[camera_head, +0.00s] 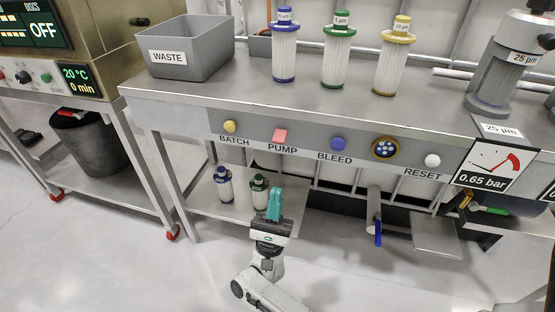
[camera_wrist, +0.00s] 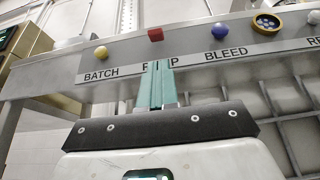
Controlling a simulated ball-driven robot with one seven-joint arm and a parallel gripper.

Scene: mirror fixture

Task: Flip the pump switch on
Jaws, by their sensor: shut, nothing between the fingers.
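The pump switch (camera_head: 280,135) is a small red-pink piece above the PUMP label on the grey front panel of the bench. It also shows as a red block (camera_wrist: 155,34) at the top middle in the wrist view. My gripper (camera_head: 274,190) has teal fingers and is in front of and below the panel in the head view. In the wrist view the fingers (camera_wrist: 157,66) are together, empty, and overlap the PUMP label just below the switch in the picture. I cannot tell whether they touch the panel.
A yellow knob (camera_head: 229,126) sits left of the switch, with a blue BLEED knob (camera_head: 338,144) and white RESET knob (camera_head: 432,160) to the right. A gauge (camera_head: 495,165) reads 0.65 bar.

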